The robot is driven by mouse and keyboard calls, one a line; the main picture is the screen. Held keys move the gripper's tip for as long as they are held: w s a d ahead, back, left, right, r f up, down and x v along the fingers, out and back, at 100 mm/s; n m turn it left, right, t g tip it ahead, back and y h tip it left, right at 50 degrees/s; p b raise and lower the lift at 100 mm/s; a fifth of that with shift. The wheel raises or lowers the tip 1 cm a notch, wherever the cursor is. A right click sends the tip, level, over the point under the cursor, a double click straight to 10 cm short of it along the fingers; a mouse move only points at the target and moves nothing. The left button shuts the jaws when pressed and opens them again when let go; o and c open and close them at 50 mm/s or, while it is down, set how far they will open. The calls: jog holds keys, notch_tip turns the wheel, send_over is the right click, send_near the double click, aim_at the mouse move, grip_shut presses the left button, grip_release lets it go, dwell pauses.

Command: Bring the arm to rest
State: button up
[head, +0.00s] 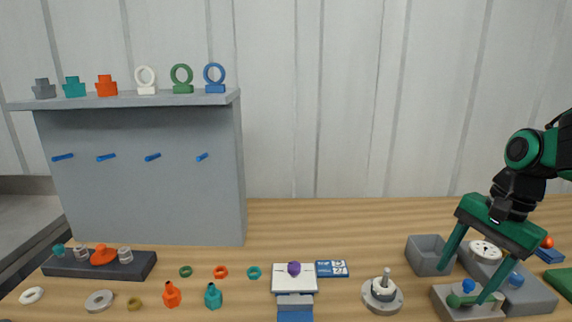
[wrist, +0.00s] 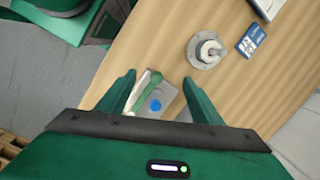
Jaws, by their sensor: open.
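My gripper (head: 463,284) is at the right of the head view, pointing down with its two green fingers spread apart. It is open and nothing is between the fingertips that I can see. I cannot tell whether a fingertip touches anything.
A round flanged post (head: 383,292) is to the left. A grey shelf panel (head: 145,180) stands at the back left. Small coloured parts lie along the table front.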

jog(key=s+d+f+n+h, duration=0.1)
jog(key=s+d+f+n, duration=0.1)
jog(key=s, duration=0.5)
jog(key=s+d+f+n+h, duration=0.1)
jog(key=s+d+f+n, duration=0.1)
jog(key=s+d+n, duration=0.2)
jog(key=s, duration=0.3)
jog(key=shift+s+f+g, duration=0.2)
jog(key=shift+f+g, duration=0.2)
jog(key=shift+w, duration=0.15)
jog(key=shift+w+f, duration=0.25)
jog(key=shift+w, duration=0.25)
